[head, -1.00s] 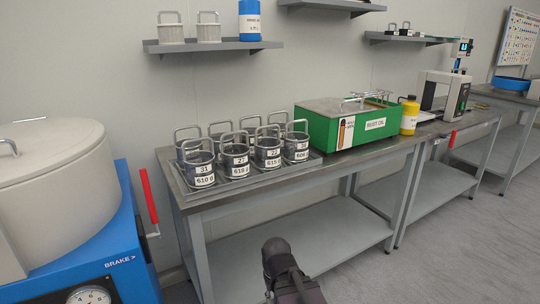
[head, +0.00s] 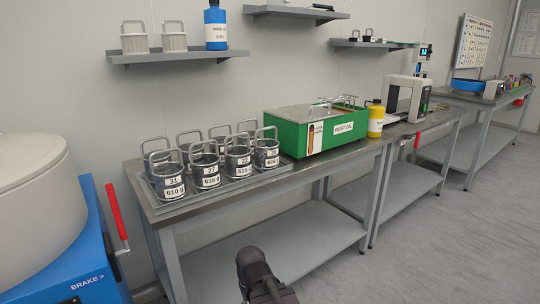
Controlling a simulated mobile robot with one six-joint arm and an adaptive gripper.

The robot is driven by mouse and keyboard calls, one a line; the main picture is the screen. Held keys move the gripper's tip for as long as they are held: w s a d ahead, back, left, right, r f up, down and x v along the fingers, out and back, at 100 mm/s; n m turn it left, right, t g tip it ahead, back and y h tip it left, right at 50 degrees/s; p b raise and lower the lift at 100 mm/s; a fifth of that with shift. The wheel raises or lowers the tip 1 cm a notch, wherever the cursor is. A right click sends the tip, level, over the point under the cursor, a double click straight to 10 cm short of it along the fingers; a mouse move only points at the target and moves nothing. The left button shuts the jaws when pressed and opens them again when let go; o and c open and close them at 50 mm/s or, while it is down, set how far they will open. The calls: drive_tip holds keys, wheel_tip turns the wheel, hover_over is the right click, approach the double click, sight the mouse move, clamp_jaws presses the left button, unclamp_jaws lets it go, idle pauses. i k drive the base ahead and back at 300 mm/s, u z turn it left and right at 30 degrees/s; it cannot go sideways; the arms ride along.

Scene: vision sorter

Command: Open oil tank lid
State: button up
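The oil tank is a green box labelled as an oil tank (head: 292,139), standing on the metal workbench right of the tray of buckets. Its grey lid (head: 305,113) lies flat over the left part of the top. A wire rack with handles (head: 342,102) shows at the right end of the top. A dark part of my arm (head: 262,272) shows at the bottom centre, well in front of and below the bench top. My gripper's fingers cannot be made out.
A tray (head: 232,187) with several numbered buckets stands left of the tank. A yellow bottle (head: 376,121) stands just right of it. A blue machine (head: 65,245) with a red lever (head: 116,211) is at the left. The floor (head: 420,250) at the right is clear.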

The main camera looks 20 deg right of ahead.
sight(299, 114)
drive_tip(key=z, duration=1.2)
drive_tip(key=i, duration=0.7)
drive_tip(key=u, duration=0.95)
